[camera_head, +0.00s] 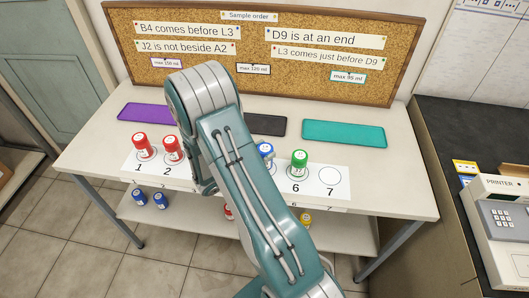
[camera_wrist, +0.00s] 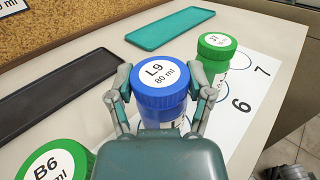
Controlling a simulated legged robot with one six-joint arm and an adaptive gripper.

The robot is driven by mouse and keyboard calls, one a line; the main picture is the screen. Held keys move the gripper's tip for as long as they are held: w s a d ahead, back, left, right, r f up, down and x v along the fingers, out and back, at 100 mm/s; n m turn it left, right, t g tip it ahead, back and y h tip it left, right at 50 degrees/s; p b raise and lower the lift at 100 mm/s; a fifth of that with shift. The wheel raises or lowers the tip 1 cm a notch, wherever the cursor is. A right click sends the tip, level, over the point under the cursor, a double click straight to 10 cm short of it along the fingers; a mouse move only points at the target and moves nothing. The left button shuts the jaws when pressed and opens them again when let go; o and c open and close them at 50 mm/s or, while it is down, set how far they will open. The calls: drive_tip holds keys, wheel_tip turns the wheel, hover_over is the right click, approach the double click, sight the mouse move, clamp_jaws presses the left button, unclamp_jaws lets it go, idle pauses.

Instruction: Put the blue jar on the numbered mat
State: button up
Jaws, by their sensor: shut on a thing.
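The blue jar (camera_wrist: 160,92) has a lid reading "L9 80 ml". My gripper (camera_wrist: 158,112) is shut on it, one finger on each side. In the head view the jar (camera_head: 265,150) shows just right of my arm, left of a green jar (camera_head: 299,161) at number 6. The white numbered mat (camera_head: 312,191) runs along the front of the bench. Red jars stand at 1 (camera_head: 140,146) and 2 (camera_head: 172,149); circle 7 (camera_head: 330,177) is empty. My arm hides the mat's middle. I cannot tell whether the blue jar's base touches the mat.
A green jar "B6" (camera_wrist: 55,163) stands close left of my gripper. Purple (camera_head: 146,112), black (camera_head: 268,125) and teal (camera_head: 343,133) trays lie behind the mat, before a corkboard (camera_head: 255,50) of clues. More jars stand on the lower shelf (camera_head: 180,213).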

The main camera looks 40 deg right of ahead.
drive_tip(key=shift+f, duration=0.7)
drive_tip(key=o, duration=0.9)
drive_tip(key=shift+f, duration=0.1)
